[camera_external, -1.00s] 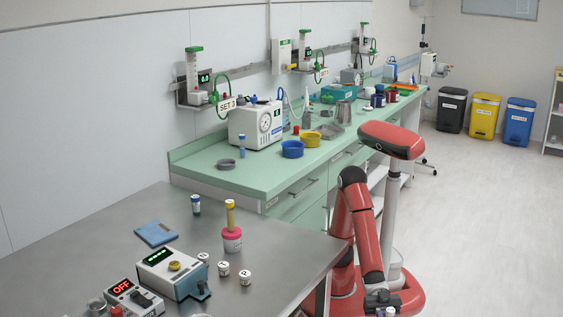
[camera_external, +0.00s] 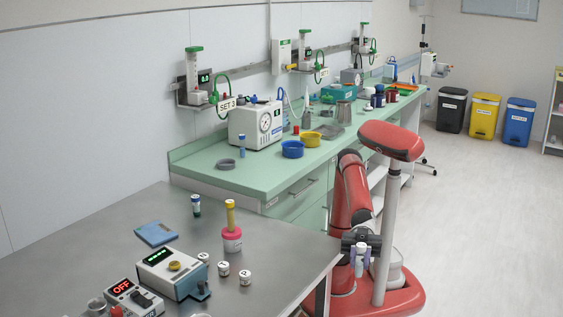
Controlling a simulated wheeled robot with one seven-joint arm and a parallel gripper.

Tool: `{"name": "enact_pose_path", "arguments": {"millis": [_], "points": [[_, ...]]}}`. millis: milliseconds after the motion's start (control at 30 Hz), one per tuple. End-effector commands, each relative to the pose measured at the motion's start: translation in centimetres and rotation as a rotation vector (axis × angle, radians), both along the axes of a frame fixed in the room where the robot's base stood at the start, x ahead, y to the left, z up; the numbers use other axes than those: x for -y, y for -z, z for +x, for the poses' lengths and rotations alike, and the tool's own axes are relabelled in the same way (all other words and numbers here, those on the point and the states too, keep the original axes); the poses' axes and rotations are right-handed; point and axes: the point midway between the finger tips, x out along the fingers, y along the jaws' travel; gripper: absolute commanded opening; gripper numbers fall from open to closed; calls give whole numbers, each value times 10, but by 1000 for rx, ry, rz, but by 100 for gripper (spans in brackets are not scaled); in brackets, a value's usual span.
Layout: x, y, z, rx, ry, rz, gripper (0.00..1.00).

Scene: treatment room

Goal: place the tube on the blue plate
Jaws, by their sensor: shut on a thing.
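My gripper (camera_external: 360,262) is at the right of the metal table's edge, over the floor, pointing down. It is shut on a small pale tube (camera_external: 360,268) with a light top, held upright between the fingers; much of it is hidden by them. The blue plate (camera_external: 156,234) is a flat blue square lying on the metal table at the left, far from my gripper. Its visible top looks bare.
A green counter (camera_external: 215,180) runs behind.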

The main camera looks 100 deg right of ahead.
Motion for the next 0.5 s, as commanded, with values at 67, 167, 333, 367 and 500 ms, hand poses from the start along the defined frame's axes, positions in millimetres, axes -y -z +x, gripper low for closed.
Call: {"name": "enact_pose_path", "arguments": {"millis": [67, 167, 333, 367, 500], "points": [[11, -4, 29, -1, 61, 0, 0], [27, -14, 59, 0, 126, 1, 0], [60, -30, 104, 1, 220, 1, 0], [66, -33, 110, 1, 234, 1, 0], [92, -45, 134, 3, 282, 1, 0]]}}
